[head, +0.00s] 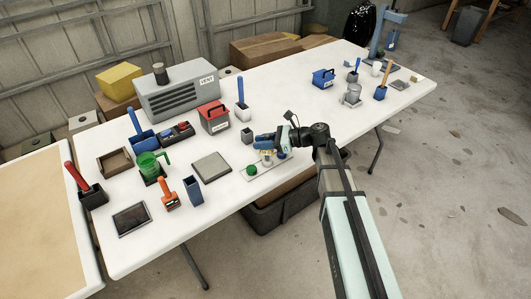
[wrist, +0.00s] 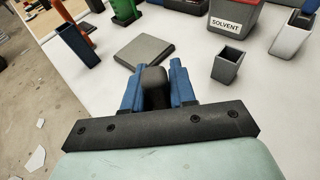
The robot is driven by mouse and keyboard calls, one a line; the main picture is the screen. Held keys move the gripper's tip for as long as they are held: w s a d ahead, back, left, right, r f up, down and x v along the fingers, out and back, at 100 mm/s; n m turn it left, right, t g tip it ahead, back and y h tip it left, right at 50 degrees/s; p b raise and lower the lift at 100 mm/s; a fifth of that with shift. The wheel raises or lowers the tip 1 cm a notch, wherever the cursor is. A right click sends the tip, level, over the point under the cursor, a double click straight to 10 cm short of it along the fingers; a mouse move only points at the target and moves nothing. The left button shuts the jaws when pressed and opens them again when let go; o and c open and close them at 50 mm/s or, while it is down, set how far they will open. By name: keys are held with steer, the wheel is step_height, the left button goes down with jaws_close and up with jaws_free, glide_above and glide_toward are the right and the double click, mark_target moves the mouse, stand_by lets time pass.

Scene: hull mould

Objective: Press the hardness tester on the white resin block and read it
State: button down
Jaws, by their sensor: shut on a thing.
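My gripper (head: 264,143) is above the right front part of the white table, over a pale strip (head: 262,175). In the wrist view its blue fingers (wrist: 154,88) are shut on a dark, rounded upright thing (wrist: 154,78), which looks like the hardness tester. The strip carries a green round piece (head: 252,169) at its left and a blue piece (head: 282,155) at its right. A small pale piece (head: 267,160) shows between them, just under my gripper; it may be the white resin block. I cannot tell whether the tester touches it. The tester's dial and lower end are hidden.
A grey flat plate (head: 211,167) lies left of the strip. A small grey cup (head: 247,135) stands close behind my gripper. A red solvent box (head: 213,117) and a blue cup (head: 193,190) stand farther off. The table is clear to the right of the strip.

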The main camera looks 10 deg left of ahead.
steer(key=shift+r, duration=2.5)
